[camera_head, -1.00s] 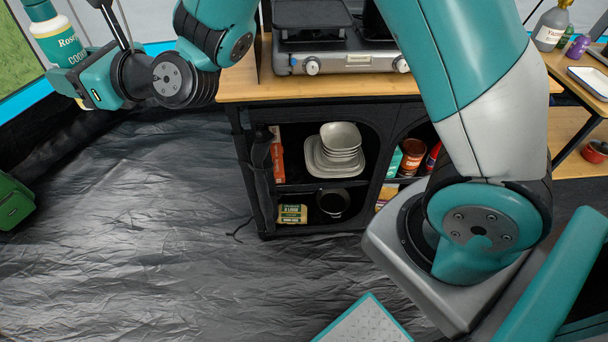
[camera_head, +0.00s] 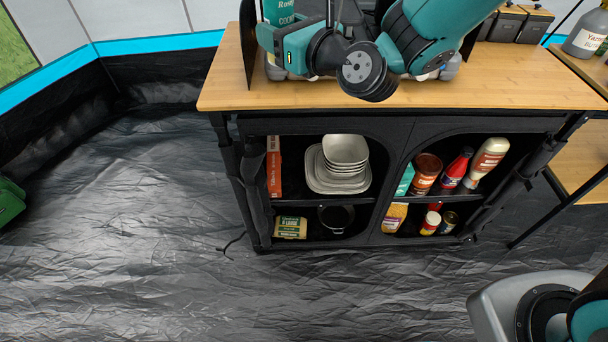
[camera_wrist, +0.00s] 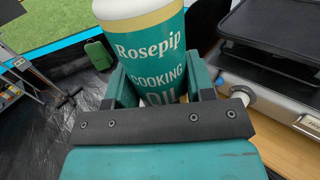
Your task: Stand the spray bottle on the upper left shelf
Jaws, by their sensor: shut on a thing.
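My gripper (camera_head: 288,48) is shut on a teal bottle (camera_head: 281,11) with a cream upper part, labelled Rosepip Cooking Oil. The wrist view shows this bottle (camera_wrist: 160,62) roughly upright between both fingers; its top is cut off, so I cannot tell if it has a spray head. The bottle is over the left part of the counter, above the cabinet. The upper left shelf (camera_head: 293,199) is below it, open at the front, with a red-orange box (camera_head: 274,168) at its left and stacked pale bowls and plates (camera_head: 340,165) at its right.
The counter (camera_head: 225,92) overhangs the shelves. The lower left shelf holds a yellow-green box (camera_head: 291,227) and a dark pot (camera_head: 336,217). The right shelves hold several jars and bottles. A grey bottle (camera_head: 587,40) stands at the far right. The floor before the cabinet is clear.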

